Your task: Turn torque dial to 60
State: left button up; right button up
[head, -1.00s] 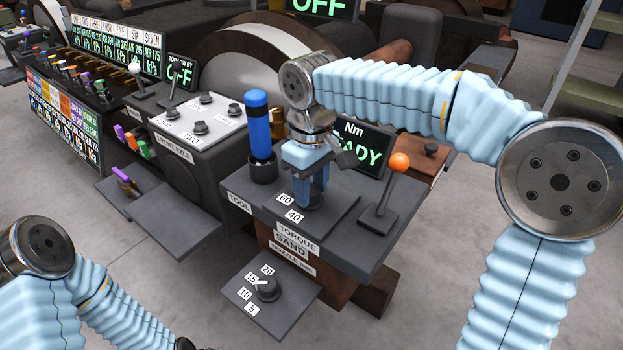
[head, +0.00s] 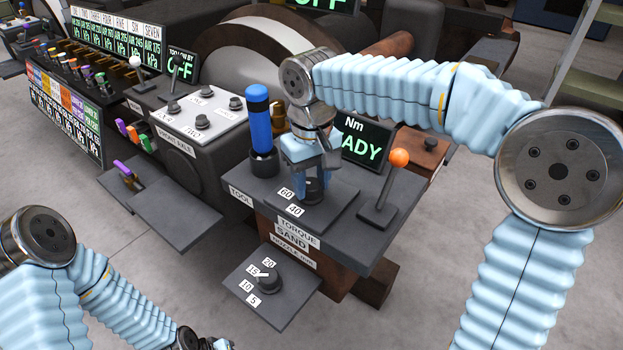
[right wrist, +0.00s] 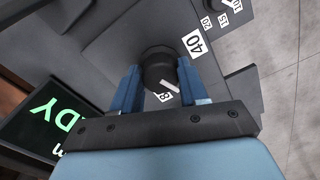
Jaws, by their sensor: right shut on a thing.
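The dark round torque dial (head: 315,186) sits on a raised plate with the labels 60 and 40, behind the TORQUE sign. My right gripper (head: 312,193) points down over it and is shut on it. In the right wrist view, the dial (right wrist: 158,60) stands between the two blue fingers of the right gripper (right wrist: 158,72). A white pointer mark (right wrist: 171,86) on the dial lies near a partly hidden label, on the side away from the 40 label (right wrist: 196,43). My left forearm is at lower left; its gripper fingers are out of frame.
An orange-knobbed lever (head: 399,158) stands right of the dial, and a blue-handled tool (head: 260,120) stands left of it. The lit display (head: 363,143) behind is partly covered and reads "ADY". A lower nozzle dial (head: 268,275) is on a shelf in front.

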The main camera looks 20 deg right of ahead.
aim_at(312, 184)
jog(key=o, duration=1.1)
jog(key=shift+c, duration=0.2)
notch_tip(312, 184, up, 14)
jog(key=p, duration=0.2)
jog(key=shift+f, duration=0.1)
